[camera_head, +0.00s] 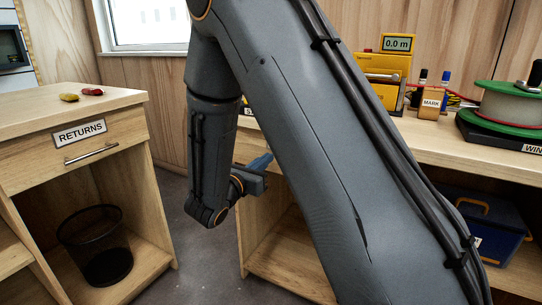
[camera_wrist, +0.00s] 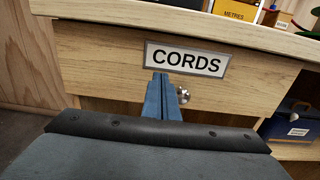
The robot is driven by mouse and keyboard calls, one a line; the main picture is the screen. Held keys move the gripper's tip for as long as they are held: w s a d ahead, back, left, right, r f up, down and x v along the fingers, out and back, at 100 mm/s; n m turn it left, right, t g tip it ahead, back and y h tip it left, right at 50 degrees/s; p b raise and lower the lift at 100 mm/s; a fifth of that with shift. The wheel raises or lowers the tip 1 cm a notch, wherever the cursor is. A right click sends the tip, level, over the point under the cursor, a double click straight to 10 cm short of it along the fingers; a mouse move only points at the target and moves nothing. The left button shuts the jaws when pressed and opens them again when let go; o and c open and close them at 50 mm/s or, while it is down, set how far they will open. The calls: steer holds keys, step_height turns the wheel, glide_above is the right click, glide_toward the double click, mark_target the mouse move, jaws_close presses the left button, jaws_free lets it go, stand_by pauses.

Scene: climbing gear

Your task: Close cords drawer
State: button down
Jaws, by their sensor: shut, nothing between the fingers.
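The cords drawer (camera_wrist: 95,62) shows in the wrist view as a pale wood front under the bench top, with a white CORDS label (camera_wrist: 187,60). A round metal end of its handle (camera_wrist: 183,95) shows just right of my fingers; the rest is hidden behind them. My gripper (camera_wrist: 161,80) is shut and empty, its blue fingers pointing at the drawer front just below the label. I cannot tell whether they touch it, or whether the front is flush. In the head view my gripper (camera_head: 268,160) is by the bench's left end, and my arm hides most of the drawer.
A RETURNS cabinet (camera_head: 122,134) with a bar-handled drawer stands at left, a black mesh bin (camera_head: 95,245) in its lower opening. Grey floor (camera_head: 205,260) lies between it and the bench. A blue box (camera_head: 485,235) sits under the bench at right. A yellow meter (camera_head: 385,75) stands on top.

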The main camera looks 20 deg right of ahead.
steer(key=p+v, duration=0.1)
steer(key=v, duration=0.9)
steer(key=s+d+m+g+y, duration=0.2)
steer(key=s+d+m+g, duration=0.3)
steer(key=s, duration=0.5)
steer(key=s+d+m+g+y, duration=0.1)
steer(key=s+d+m+g, duration=0.2)
steer(key=s+m+g, duration=0.45)
steer(key=s+a+r+m+y, duration=0.2)
steer(key=s+a+m+y, duration=0.9)
steer(key=a, duration=0.3)
steer(key=d+r+m+p, duration=0.3)
steer(key=d+r+p, duration=0.7)
steer(key=p, duration=1)
steer(key=shift+s+r+h, duration=0.2)
steer(key=shift+r+h, duration=0.1)
steer(key=shift+r, duration=0.1)
steer(key=shift+d+t, duration=0.1)
steer(key=shift+t, duration=0.15)
